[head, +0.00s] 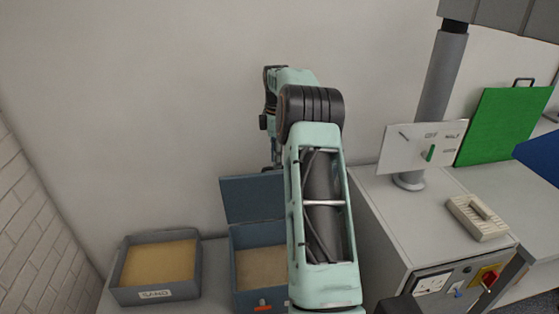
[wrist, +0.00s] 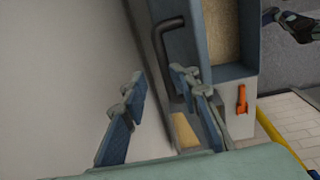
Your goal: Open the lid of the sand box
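A blue-grey box (head: 234,270) with tan sand (head: 262,268) inside stands below my arm. Its lid (head: 250,198) is raised, standing up at the back near the wall. The arm hides the box's right part. The wrist view shows the box (wrist: 238,72), the lid (wrist: 183,55) and the lid's dark bent handle (wrist: 165,45). An orange latch (wrist: 242,98) is on the box front. My gripper (wrist: 160,84) is open, with nothing between its fingers; the handle lies beyond the fingertips, apparently apart from them. In the head view it is mostly hidden behind the arm, near the lid's top.
A shallow open tray (head: 155,294) labelled SAND stands left of the box. The wall (head: 170,90) is close behind the lid. A grey cabinet (head: 385,225) with a sign (head: 420,147) stands to the right. The space above the tray is free.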

